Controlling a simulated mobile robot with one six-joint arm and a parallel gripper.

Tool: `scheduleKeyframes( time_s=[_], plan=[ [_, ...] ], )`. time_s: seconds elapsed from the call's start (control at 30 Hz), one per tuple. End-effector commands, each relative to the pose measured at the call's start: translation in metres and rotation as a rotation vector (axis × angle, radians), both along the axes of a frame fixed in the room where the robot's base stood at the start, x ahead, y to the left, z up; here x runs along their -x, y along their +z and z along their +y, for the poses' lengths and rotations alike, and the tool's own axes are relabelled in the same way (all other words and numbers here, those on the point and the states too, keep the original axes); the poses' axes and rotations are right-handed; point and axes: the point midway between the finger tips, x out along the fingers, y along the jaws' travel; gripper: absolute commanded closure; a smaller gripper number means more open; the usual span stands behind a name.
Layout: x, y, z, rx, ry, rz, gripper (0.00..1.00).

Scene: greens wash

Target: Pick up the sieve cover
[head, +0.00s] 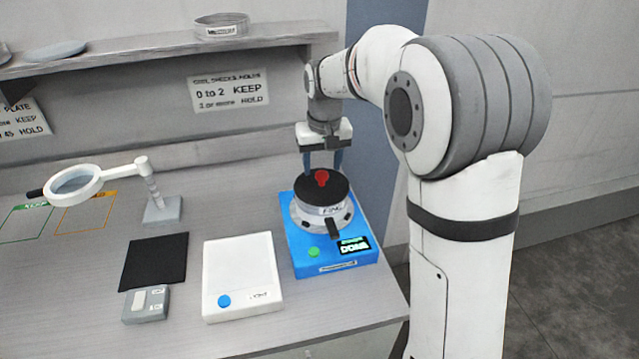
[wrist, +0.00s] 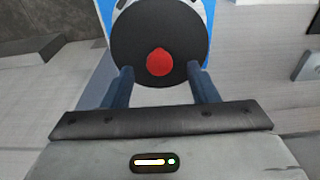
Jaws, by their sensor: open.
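The sieve cover (head: 313,187) is a black disc with a red knob (head: 321,177). It lies on top of a silver sieve (head: 325,209) labelled "FINE", which stands on a blue shaker base (head: 335,257). In the wrist view the cover (wrist: 130,48) and its red knob (wrist: 160,62) lie just past my fingertips. My gripper (head: 323,168) is above the back part of the cover, fingers pointing down. It is open and empty, with its two blue fingers (wrist: 163,78) apart, one to each side of the knob. Whether the fingertips touch the cover is unclear.
A white scale (head: 243,280), a black mat (head: 155,262) and a small grey device (head: 146,304) are left of the shaker. A magnifier (head: 75,184) stands further left. Another sieve (head: 221,27) sits on the shelf above. The shaker's display reads "DONE".

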Motion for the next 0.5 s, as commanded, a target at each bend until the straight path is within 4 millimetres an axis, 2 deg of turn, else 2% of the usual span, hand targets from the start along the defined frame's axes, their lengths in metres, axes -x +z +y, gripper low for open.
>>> scheduleKeyframes(
  time_s=[0.2,0.33,0.5],
  plan=[
    [-0.006,-0.031,0.001,0.001,0.002,0.003,0.47],
    [-0.007,-0.04,0.001,0.0,0.002,0.001,0.47],
    [-0.007,-0.04,0.002,0.0,0.003,0.0,0.47]
  ],
)
